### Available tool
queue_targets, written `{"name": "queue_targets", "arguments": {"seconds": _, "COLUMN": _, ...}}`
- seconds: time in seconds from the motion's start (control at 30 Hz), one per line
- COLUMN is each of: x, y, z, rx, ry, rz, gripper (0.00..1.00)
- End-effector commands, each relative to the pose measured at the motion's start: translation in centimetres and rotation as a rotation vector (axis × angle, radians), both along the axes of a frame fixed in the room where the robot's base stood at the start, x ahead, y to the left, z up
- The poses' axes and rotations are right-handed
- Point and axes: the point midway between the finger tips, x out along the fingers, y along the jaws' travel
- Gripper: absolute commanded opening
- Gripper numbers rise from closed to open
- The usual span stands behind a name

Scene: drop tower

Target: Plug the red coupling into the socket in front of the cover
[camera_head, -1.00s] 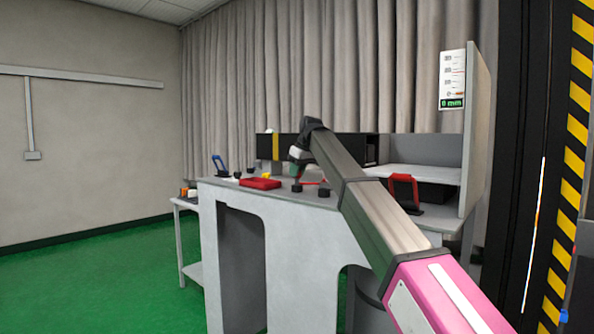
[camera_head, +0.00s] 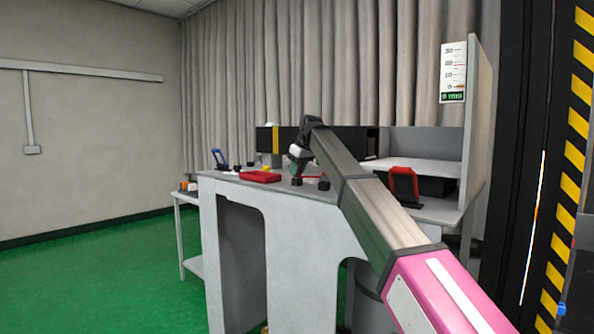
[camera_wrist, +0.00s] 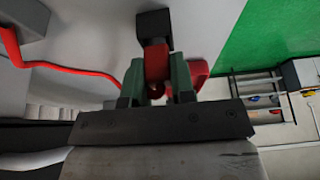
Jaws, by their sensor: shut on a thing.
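My gripper (camera_wrist: 157,88) is shut on the red coupling (camera_wrist: 156,62) between its green fingers in the wrist view. A black block (camera_wrist: 154,27) stands directly beyond the coupling, in line with it. I cannot tell whether the two touch or whether this block is the socket. A red cable (camera_wrist: 75,70) runs from the left toward the fingers. In the head view my gripper (camera_head: 296,168) is low over the grey bench top, near two small black blocks, one at its tip (camera_head: 296,182) and one to its right (camera_head: 323,184). I cannot identify the cover for certain.
A red tray (camera_head: 260,177) lies on the bench left of my gripper. A blue-framed stand (camera_head: 219,158) is farther left, and a red-framed black one (camera_head: 403,186) is to the right. A tall grey panel (camera_head: 474,120) edges the bench at right.

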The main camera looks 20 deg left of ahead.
Motion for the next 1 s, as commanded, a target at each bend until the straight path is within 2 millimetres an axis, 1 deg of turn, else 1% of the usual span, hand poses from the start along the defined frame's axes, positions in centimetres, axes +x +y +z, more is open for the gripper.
{"name": "queue_targets", "arguments": {"seconds": 0.33, "x": 0.0, "y": 0.0, "z": -0.4, "rx": 0.000, "ry": 0.000, "rz": 0.000, "gripper": 0.10}}
{"name": "queue_targets", "arguments": {"seconds": 0.37, "x": 0.0, "y": 0.0, "z": -0.4, "rx": 0.000, "ry": 0.000, "rz": 0.000, "gripper": 0.33}}
{"name": "queue_targets", "arguments": {"seconds": 0.4, "x": 0.0, "y": 0.0, "z": -0.4, "rx": 0.000, "ry": 0.000, "rz": 0.000, "gripper": 0.46}}
{"name": "queue_targets", "arguments": {"seconds": 0.43, "x": 0.0, "y": 0.0, "z": -0.4, "rx": 0.000, "ry": 0.000, "rz": 0.000, "gripper": 0.53}}
{"name": "queue_targets", "arguments": {"seconds": 0.77, "x": 0.0, "y": -0.1, "z": -0.1, "rx": 0.000, "ry": 0.000, "rz": 0.000, "gripper": 0.53}}
{"name": "queue_targets", "arguments": {"seconds": 0.87, "x": -0.1, "y": -0.4, "z": 0.7, "rx": 0.001, "ry": -0.001, "rz": 0.000, "gripper": 0.53}}
{"name": "queue_targets", "arguments": {"seconds": 0.97, "x": -0.2, "y": -1.0, "z": 2.1, "rx": 0.000, "ry": -0.001, "rz": 0.000, "gripper": 0.53}}
{"name": "queue_targets", "arguments": {"seconds": 1.0, "x": -0.3, "y": -1.2, "z": 2.8, "rx": 0.001, "ry": -0.001, "rz": 0.000, "gripper": 0.53}}
